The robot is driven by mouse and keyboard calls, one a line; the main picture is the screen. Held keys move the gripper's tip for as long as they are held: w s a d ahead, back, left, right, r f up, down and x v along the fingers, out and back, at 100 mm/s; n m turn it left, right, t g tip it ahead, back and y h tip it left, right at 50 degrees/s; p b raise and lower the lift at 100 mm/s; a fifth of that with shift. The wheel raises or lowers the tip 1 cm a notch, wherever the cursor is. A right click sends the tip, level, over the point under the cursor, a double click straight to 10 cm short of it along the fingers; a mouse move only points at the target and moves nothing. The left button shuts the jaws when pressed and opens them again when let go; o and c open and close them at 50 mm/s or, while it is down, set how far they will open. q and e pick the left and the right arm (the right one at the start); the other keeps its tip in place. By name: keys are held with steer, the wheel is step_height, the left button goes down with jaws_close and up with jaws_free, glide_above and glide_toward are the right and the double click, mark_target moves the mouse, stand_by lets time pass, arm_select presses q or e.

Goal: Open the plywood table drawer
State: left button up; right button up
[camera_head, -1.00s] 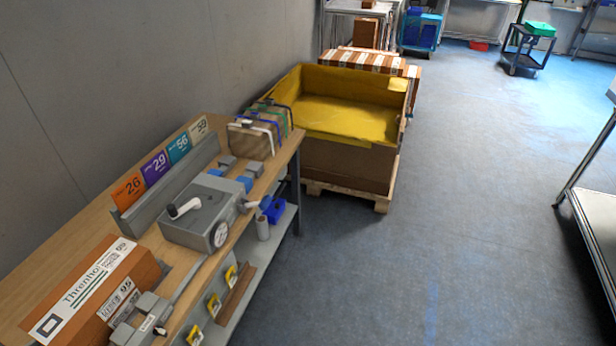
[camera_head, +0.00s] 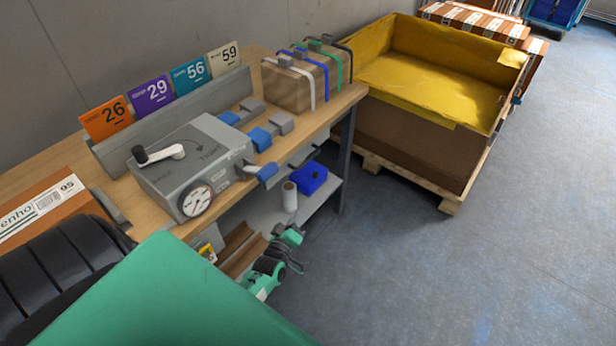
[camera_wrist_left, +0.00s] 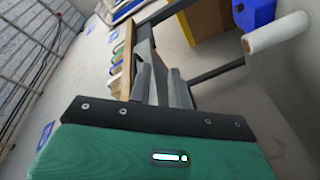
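The plywood-topped table (camera_head: 58,162) runs along the left wall. Part of a yellow handle-like piece (camera_head: 207,252) shows below its front edge in the head view, partly hidden by my left arm; no open drawer can be made out. My left gripper (camera_head: 288,238) is low in front of the table, near brown boards on its lower shelf and apart from the yellow piece. In the left wrist view, its two grey fingers (camera_wrist_left: 161,85) stand apart with a narrow gap and nothing visible between them. My right gripper is not in view.
A grey device (camera_head: 200,160) with a gauge and crank sits on the table. A white roll (camera_head: 290,197) and a blue bin (camera_head: 309,178) are on the shelf. A yellow-lined crate (camera_head: 415,135) stands beyond. The floor to the right is clear.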

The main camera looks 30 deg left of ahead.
mark_target(307, 160)
arm_select(q)
step_height(307, 160, up, 6)
steer(key=w+a+n+t+y+b, duration=0.1)
steer(key=w+a+n+t+y, duration=0.1)
steer(key=a, duration=0.1)
steer(key=x, duration=1.2)
steer(key=shift+w+r, duration=0.15)
steer(key=shift+w, duration=0.25)
steer(key=shift+c, duration=0.2)
jaws_close()
